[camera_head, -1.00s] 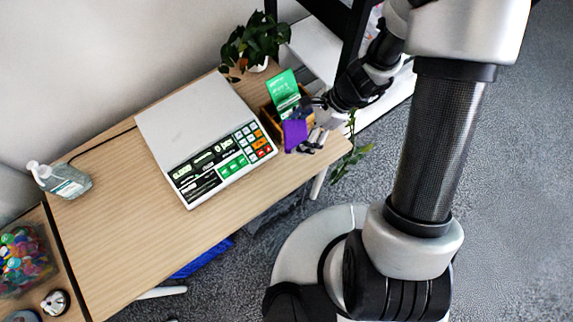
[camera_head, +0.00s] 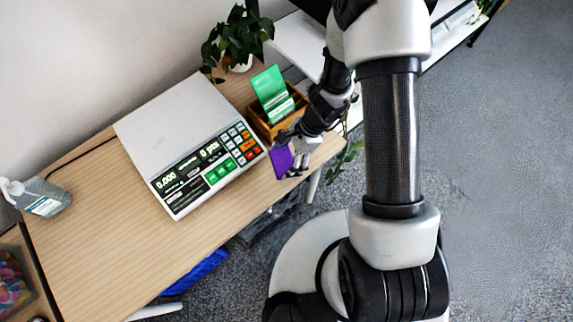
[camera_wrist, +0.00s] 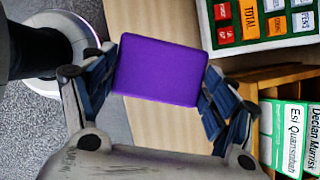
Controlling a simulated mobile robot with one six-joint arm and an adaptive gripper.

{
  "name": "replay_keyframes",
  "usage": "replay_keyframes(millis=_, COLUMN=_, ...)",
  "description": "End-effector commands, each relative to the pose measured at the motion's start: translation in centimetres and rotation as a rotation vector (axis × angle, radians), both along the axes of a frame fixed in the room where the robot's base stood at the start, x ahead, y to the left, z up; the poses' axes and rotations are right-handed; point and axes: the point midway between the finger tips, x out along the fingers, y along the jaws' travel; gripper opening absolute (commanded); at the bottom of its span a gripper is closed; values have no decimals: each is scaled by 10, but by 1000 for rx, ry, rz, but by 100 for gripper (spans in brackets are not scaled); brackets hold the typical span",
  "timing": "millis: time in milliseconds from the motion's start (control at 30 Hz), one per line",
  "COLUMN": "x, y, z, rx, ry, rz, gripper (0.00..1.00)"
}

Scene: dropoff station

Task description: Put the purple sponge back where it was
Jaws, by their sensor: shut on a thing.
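The purple sponge (camera_wrist: 160,70) is held between the two fingers of my gripper (camera_wrist: 158,85) in the wrist view, one finger on each short side. In the head view the sponge (camera_head: 282,162) shows at the end of my gripper (camera_head: 294,160), over the right end of the wooden table (camera_head: 120,235), just right of the scale's keypad. I cannot tell whether the sponge touches the table. My fingers hide part of it in the head view.
A white scale (camera_head: 180,120) with a lit display stands left of the sponge. A wooden box (camera_head: 262,122) with green cards (camera_head: 272,90) is behind my gripper, near a potted plant (camera_head: 238,40). A bottle (camera_head: 42,198) stands far left. Bare tabletop lies in front of the scale.

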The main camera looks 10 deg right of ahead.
Motion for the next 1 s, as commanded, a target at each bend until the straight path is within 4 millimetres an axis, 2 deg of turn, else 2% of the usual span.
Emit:
replay_keyframes(millis=300, x=0, y=0, z=-42, rx=1, ry=1, rz=-1, gripper=56)
replay_keyframes(millis=700, x=0, y=0, z=-46, rx=0, ry=-1, rz=0, gripper=56)
replay_keyframes(millis=733, x=0, y=0, z=-45, rx=0, ry=0, rz=0, gripper=80)
replay_keyframes(millis=1000, x=0, y=0, z=-44, rx=0, ry=0, rz=0, gripper=98)
